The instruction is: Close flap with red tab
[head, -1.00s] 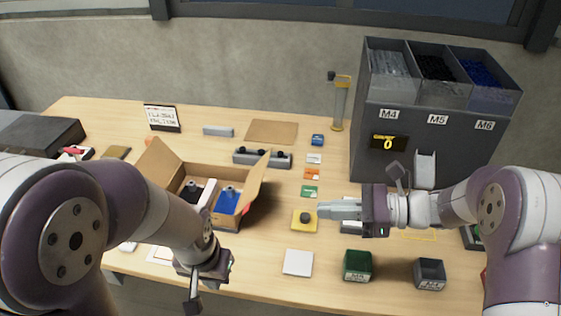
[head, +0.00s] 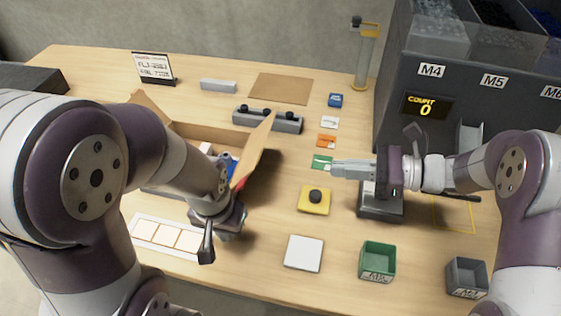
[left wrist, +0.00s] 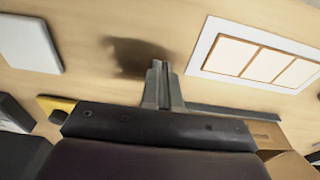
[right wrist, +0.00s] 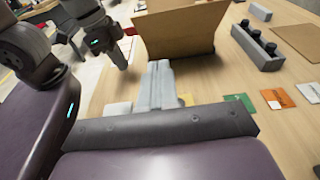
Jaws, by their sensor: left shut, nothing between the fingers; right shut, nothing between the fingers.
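An open cardboard box (head: 188,129) stands left of centre, with a small blue object (head: 227,166) inside. Its right flap (head: 258,150) stands up, tilted outward. A bit of red (head: 241,184) shows low on the flap, mostly hidden by my left arm. The flap also shows in the right wrist view (right wrist: 180,30). My left gripper (head: 207,250) is shut and empty, pointing down in front of the box; its fingers show in the left wrist view (left wrist: 158,68). My right gripper (head: 335,168) is shut and empty, right of the flap and apart from it.
A yellow block with a black knob (head: 315,198), a white pad (head: 303,253) and a green bin (head: 377,260) lie to the right. A white three-panel tray (head: 150,233) lies front left. A grey bar with black knobs (head: 267,121) is behind the box. The grey dispenser (head: 425,105) blocks the right.

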